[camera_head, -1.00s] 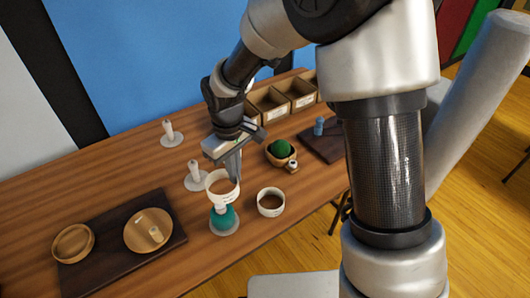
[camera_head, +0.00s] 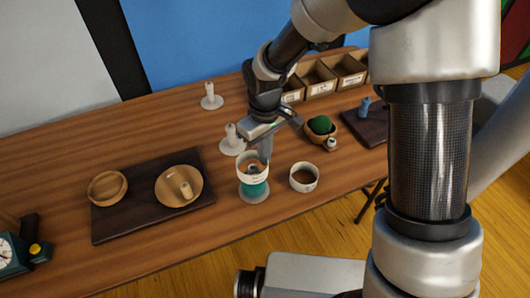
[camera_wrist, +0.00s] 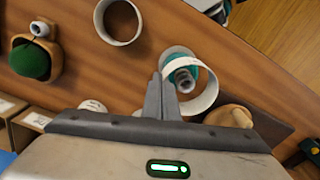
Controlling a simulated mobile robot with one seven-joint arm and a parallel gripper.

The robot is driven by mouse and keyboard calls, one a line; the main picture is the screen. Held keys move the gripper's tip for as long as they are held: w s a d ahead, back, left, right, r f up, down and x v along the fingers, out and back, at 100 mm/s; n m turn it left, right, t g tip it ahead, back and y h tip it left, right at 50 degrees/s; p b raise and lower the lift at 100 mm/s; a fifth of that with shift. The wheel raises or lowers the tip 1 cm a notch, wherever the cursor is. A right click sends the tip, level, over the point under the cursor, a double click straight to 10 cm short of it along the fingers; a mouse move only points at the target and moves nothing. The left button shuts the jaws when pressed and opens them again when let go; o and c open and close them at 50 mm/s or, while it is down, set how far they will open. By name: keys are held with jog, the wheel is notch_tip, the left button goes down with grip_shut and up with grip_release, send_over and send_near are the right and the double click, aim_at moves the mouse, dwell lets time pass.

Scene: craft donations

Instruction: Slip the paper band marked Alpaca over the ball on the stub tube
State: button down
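My gripper (camera_head: 265,152) is shut on the wall of a white paper band (camera_head: 250,168); its writing is too small to read. The band is at the top of a teal ball (camera_head: 256,188), which stands on a pale round base. The ball's lower part shows beneath the band; I cannot tell how far the band surrounds it. In the wrist view, my fingertips (camera_wrist: 164,92) grip the edge of the band (camera_wrist: 208,92). The grey tube end (camera_wrist: 183,82) shows inside the ring, towards its left side, with the teal ball (camera_wrist: 178,56) partly behind the band.
Another paper band (camera_head: 304,178) stands just right of the ball. A bowl with a green ball (camera_head: 320,125) is behind it. Two pale stubs on bases (camera_head: 211,99) (camera_head: 233,145) stand behind. A dark board (camera_head: 119,229) with wooden bowls lies left. Compartment boxes (camera_head: 318,83) stand at the back.

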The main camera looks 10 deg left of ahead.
jog(key=shift+s+f+b, duration=0.1)
jog(key=shift+f+b, duration=1.2)
jog(key=shift+f, duration=0.95)
jog(key=c, duration=2.4)
grip_release()
jog(key=shift+c, duration=0.2)
jog(key=o, duration=0.4)
jog(key=shift+r, duration=0.1)
jog(key=shift+o, duration=0.2)
notch_tip(320, 180, up, 17)
jog(key=p, duration=0.3)
jog(key=shift+r, duration=0.2)
